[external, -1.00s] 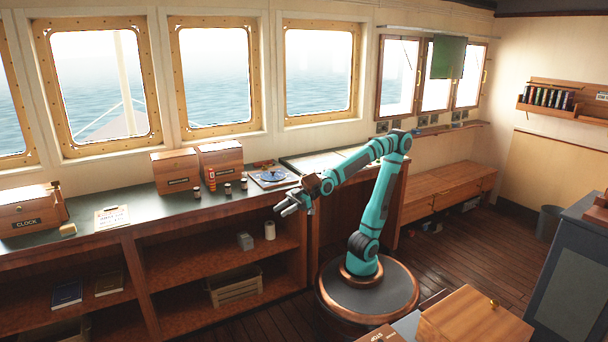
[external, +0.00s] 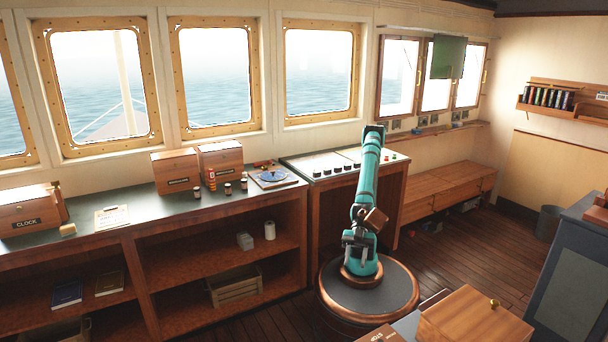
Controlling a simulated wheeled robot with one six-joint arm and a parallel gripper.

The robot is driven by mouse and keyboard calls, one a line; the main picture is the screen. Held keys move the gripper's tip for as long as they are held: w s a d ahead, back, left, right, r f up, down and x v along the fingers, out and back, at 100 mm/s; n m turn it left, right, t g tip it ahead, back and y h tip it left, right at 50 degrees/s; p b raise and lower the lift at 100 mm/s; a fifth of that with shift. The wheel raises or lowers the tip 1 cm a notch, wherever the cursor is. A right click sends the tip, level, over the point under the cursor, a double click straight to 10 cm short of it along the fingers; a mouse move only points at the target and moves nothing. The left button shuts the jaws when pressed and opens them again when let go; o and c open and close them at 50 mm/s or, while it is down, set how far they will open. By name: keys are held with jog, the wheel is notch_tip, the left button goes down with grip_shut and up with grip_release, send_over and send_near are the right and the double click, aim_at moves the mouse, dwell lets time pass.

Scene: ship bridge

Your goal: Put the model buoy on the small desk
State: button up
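A small upright red-orange object (external: 212,180), which looks like the model buoy, stands on the dark counter (external: 130,215) in front of the wooden boxes. It is too small to make out in detail. My gripper (external: 348,264) hangs low in front of my arm's base, well to the right of the buoy and away from the counter. Its fingers are small and blend with the arm, so their opening is unclear. I see nothing held in it. No surface is clearly identifiable as the small desk; a pale tabletop (external: 405,326) shows partly at the bottom edge.
Small jars (external: 228,189) and a blue round instrument (external: 272,176) stand near the buoy. A control console (external: 325,170) is behind my arm. A wooden box (external: 474,325) is at the front, a grey cabinet (external: 570,270) at right. Wooden floor (external: 465,245) is open right of my base.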

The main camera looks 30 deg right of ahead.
jog(key=s+d+f+n+g+h, duration=0.1)
jog(key=s+d+f+n+h, duration=0.15)
jog(key=s+d, duration=0.65)
jog(key=s+d+f+n+g+h, duration=0.2)
jog(key=s+d+h, duration=0.1)
jog(key=s+d, duration=0.65)
jog(key=shift+x, duration=3.25)
jog(key=shift+a, duration=0.15)
jog(key=c, duration=0.8)
